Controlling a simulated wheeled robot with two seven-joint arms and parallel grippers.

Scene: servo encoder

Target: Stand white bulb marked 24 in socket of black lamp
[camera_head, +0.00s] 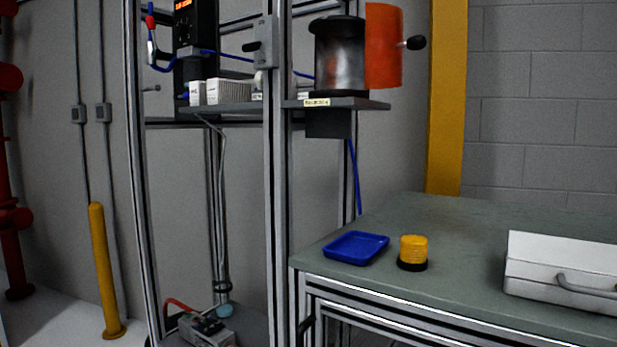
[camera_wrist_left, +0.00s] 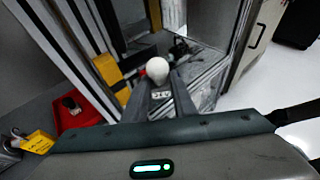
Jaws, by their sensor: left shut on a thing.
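In the left wrist view a round white bulb (camera_wrist_left: 158,70) sits at the fingertips of my left gripper (camera_wrist_left: 160,88). A pale base with small dark markings shows between the dark fingers, which are shut on it. The marking is too small to read surely. Neither gripper shows in the head view, and my right gripper is in no view. I cannot surely pick out the black lamp or its socket. A small dark item (camera_wrist_left: 182,48) lies beyond the bulb in the wrist view, too unclear to name.
The green bench (camera_head: 450,222) holds a blue tray (camera_head: 356,248), a yellow ribbed item on a black base (camera_head: 413,252) and a white case (camera_head: 560,270). A metal frame (camera_head: 278,200) stands left of it. The wrist view shows a red tray (camera_wrist_left: 88,117).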

